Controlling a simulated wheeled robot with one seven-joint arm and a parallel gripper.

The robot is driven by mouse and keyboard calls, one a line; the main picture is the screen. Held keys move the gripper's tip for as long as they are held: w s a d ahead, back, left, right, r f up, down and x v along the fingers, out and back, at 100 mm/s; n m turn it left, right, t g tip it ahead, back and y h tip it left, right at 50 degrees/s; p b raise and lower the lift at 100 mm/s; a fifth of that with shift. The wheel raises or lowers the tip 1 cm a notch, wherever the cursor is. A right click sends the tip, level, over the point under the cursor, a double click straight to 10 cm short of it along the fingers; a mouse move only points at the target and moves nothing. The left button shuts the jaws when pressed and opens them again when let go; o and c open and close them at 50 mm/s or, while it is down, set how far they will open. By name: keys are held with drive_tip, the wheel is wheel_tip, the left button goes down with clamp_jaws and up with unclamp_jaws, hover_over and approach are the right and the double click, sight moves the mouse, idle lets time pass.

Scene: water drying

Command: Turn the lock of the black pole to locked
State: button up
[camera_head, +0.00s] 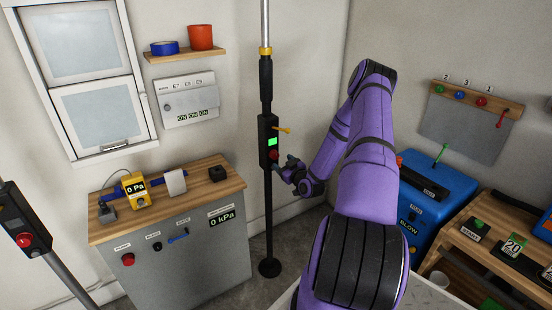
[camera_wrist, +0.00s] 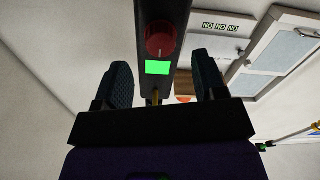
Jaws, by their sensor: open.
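The black pole (camera_head: 268,215) stands upright near the room's corner. Its black control box (camera_head: 263,143) has a lit green screen (camera_head: 272,142), a red knob (camera_head: 273,155) below it and a yellow lever (camera_head: 284,129) above. My gripper (camera_head: 280,166) is by the lower part of the box, close to the red knob. In the upside-down wrist view, my gripper (camera_wrist: 160,64) is open, with one finger on each side of the box and gaps between. The red knob (camera_wrist: 160,40) and green screen (camera_wrist: 157,68) show there. I cannot tell which part is the lock.
A grey cabinet (camera_head: 185,270) with a wooden top and a yellow gauge (camera_head: 136,190) stands left of the pole. A second dark pole with a red knob (camera_head: 25,240) is at far left. A blue machine (camera_head: 440,200) and a wooden bench (camera_head: 485,265) are right of my arm.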

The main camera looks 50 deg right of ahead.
sight(276, 157)
drive_tip(key=shift+x, duration=2.8)
drive_tip(key=c, duration=0.9)
